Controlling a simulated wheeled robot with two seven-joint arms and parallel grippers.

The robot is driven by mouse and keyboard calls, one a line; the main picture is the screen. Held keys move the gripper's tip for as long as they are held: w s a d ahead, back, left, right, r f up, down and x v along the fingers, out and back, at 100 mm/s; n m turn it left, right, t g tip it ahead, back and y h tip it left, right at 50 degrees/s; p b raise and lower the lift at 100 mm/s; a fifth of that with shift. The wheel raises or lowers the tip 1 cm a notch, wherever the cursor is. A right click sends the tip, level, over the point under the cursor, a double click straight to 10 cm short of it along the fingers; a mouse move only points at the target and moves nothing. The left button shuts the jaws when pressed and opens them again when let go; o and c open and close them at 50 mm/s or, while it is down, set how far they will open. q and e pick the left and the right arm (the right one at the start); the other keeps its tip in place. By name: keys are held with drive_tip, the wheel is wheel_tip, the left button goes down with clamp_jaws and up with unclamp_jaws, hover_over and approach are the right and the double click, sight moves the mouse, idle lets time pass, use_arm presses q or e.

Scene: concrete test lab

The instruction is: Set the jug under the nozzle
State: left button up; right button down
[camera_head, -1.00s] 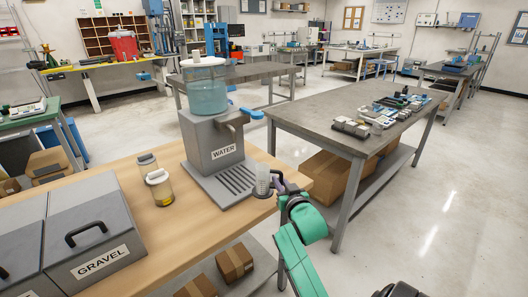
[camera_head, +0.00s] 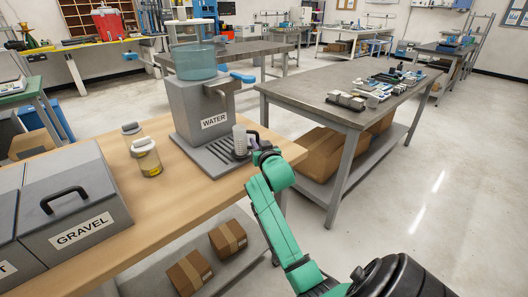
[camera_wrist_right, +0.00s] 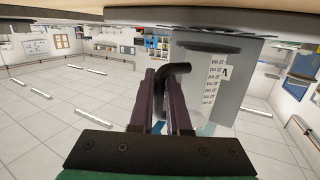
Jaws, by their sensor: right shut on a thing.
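The jug (camera_head: 240,142) is small, clear and upright, with a dark handle (camera_wrist_right: 178,72). My right gripper (camera_head: 258,149) is shut on that handle, and its fingers (camera_wrist_right: 160,98) also show there in the right wrist view. The jug's graduated wall (camera_wrist_right: 212,85) fills the right wrist view's middle right. The grey WATER dispenser (camera_head: 197,108) carries a nozzle (camera_head: 220,90) with a blue lever (camera_head: 242,77). The jug is over the slatted drip tray (camera_head: 200,152), lower and a little right of the nozzle. I cannot tell whether its base touches the tray. My left gripper is not in view.
Two jars stand left of the tray, the nearer (camera_head: 147,158) holding something yellow. A grey GRAVEL bin (camera_head: 70,205) is at the left of the wooden table (camera_head: 185,195). A grey metal bench (camera_head: 320,90) with small items stands to the right.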

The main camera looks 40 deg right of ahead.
drive_tip(key=w+b, duration=0.2)
drive_tip(key=w, duration=0.4)
drive_tip(key=shift+w+d+f+b, duration=0.1)
drive_tip(key=shift+w+b, duration=0.1)
drive_tip(key=shift+b, duration=0.1)
drive_tip(key=shift+w, duration=0.6)
